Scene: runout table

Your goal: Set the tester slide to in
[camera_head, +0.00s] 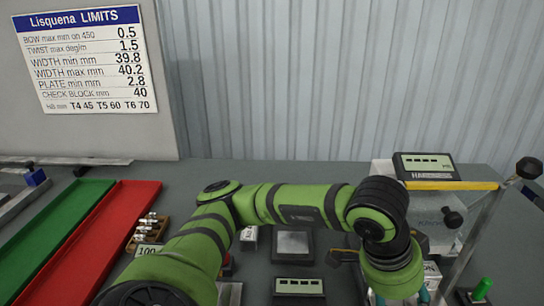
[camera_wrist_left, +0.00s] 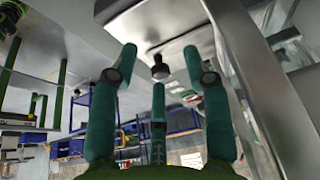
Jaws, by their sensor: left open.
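The hardness tester (camera_head: 428,172) stands at the right of the table, a pale box with a dark display unit on top. A round black knob (camera_head: 453,217) sticks out of its front. My left arm reaches across the table, and its gripper (camera_head: 398,297) is at the bottom edge of the head view, in front of the tester and partly cut off. In the left wrist view its teal fingers are spread and empty. A black knob (camera_wrist_left: 160,71) on a metal part shows beyond and between the fingertips, apart from them. I cannot tell the slide's position. My right gripper is out of view.
A metal frame with a yellow bar (camera_head: 452,185) and a black end knob (camera_head: 529,168) stands by the tester. A green tray (camera_head: 60,225) and a red tray (camera_head: 112,235) lie at left. A small display (camera_head: 298,286) sits front centre. The back middle table is clear.

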